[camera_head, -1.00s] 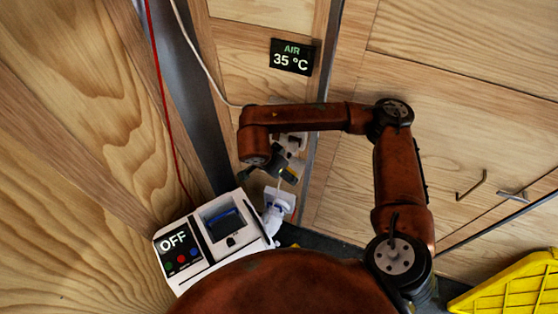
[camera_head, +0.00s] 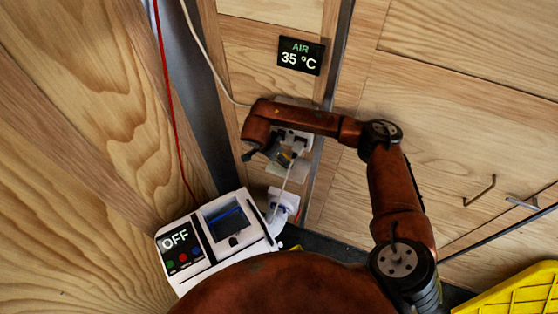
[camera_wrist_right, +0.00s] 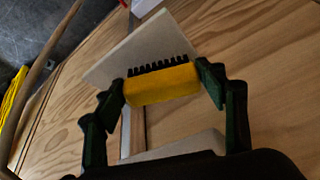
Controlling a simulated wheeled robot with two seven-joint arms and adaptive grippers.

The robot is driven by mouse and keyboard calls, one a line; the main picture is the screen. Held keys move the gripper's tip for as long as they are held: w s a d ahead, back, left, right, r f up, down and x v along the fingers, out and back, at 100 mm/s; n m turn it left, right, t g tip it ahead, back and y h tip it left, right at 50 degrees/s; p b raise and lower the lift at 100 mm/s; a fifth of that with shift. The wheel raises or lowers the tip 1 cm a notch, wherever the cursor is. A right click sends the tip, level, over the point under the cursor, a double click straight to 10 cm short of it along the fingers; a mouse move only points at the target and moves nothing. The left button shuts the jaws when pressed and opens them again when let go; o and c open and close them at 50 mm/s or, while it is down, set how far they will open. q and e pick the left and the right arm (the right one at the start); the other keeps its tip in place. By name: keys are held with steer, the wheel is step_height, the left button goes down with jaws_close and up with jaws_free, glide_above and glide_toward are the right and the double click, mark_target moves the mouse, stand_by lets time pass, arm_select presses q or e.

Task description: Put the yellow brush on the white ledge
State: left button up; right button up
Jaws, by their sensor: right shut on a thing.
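The yellow brush (camera_wrist_right: 162,84) with black bristles is held between the two green fingers of my right gripper (camera_wrist_right: 168,82) in the right wrist view. Its bristles face a pale flat plate, seemingly the white ledge (camera_wrist_right: 140,48), and overlap it in the picture. I cannot tell whether they touch. In the head view my right gripper (camera_head: 278,154) is at the narrow wall panel, beside the pale ledge (camera_head: 297,171) and above a white socket. The brush is mostly hidden there by the gripper and arm. My left gripper is not in view.
A white machine (camera_head: 212,246) marked OFF stands below left of the gripper. A plugged white socket (camera_head: 285,201) and cable are close under it. An AIR 35 °C display (camera_head: 300,56) hangs above. A yellow crate-like object (camera_head: 515,294) is at lower right.

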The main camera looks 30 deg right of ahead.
steer(key=shift+f, duration=0.9)
steer(key=shift+f, duration=0.1)
steer(key=o, duration=1.2)
steer(key=shift+c, duration=0.2)
steer(key=v, duration=1.2)
steer(key=shift+p, duration=0.3)
